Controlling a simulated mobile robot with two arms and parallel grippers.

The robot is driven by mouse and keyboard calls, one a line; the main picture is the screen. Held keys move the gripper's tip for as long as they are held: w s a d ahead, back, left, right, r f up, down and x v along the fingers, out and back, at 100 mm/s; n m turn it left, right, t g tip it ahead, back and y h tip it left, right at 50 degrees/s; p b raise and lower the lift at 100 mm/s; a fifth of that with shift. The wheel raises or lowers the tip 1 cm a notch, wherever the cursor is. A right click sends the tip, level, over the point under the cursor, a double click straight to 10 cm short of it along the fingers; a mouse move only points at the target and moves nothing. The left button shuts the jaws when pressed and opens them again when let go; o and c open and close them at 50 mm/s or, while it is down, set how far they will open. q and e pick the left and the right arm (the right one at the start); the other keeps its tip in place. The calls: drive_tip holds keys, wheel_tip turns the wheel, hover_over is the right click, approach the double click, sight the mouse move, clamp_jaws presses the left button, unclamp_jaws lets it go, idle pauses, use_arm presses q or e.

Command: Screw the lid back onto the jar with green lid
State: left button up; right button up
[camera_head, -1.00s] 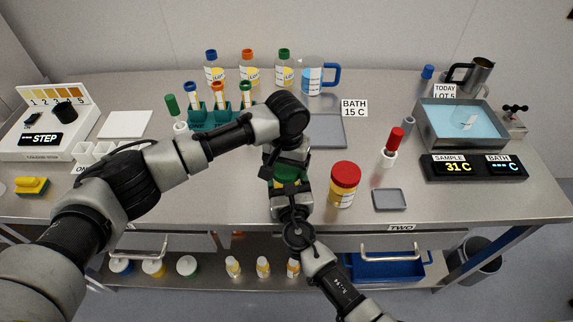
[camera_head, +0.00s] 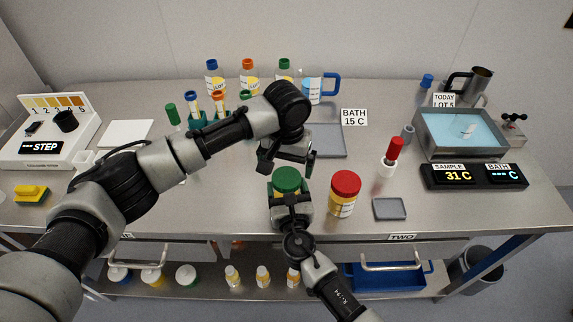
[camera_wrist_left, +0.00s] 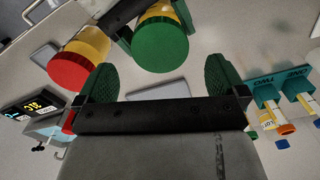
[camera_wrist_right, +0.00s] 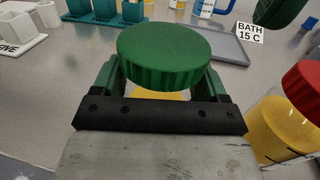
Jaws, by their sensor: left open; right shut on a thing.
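The jar with the green lid (camera_head: 286,180) stands on the steel bench in the head view. The lid sits on top of the jar; whether it is threaded tight I cannot tell. My right gripper (camera_head: 290,200) is shut on the jar's yellow body (camera_wrist_right: 158,95), just below the lid, from the front. My left gripper (camera_head: 280,158) is open and empty, above and behind the green lid. In the left wrist view the lid (camera_wrist_left: 160,45) lies beyond and between the open fingers, apart from them. The right wrist view shows the lid (camera_wrist_right: 165,50) looking level.
A jar with a red lid (camera_head: 345,190) stands close to the right of the green-lidded jar. A small grey tray (camera_head: 390,209) and a red-capped tube (camera_head: 391,155) are further right. A water bath (camera_head: 462,135) stands at the back right. A teal tube rack (camera_head: 197,124) is behind my left arm.

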sight(287, 177)
use_arm(q)
wheel_tip(287, 177, up, 2)
drive_tip(key=shift+d+r+n, duration=0.15)
drive_tip(key=shift+n, duration=0.95)
drive_tip(key=shift+r+n, duration=0.6)
drive_tip(key=shift+r, duration=0.05)
drive_tip(key=shift+f, duration=0.1)
drive_tip(key=shift+f, duration=3.95)
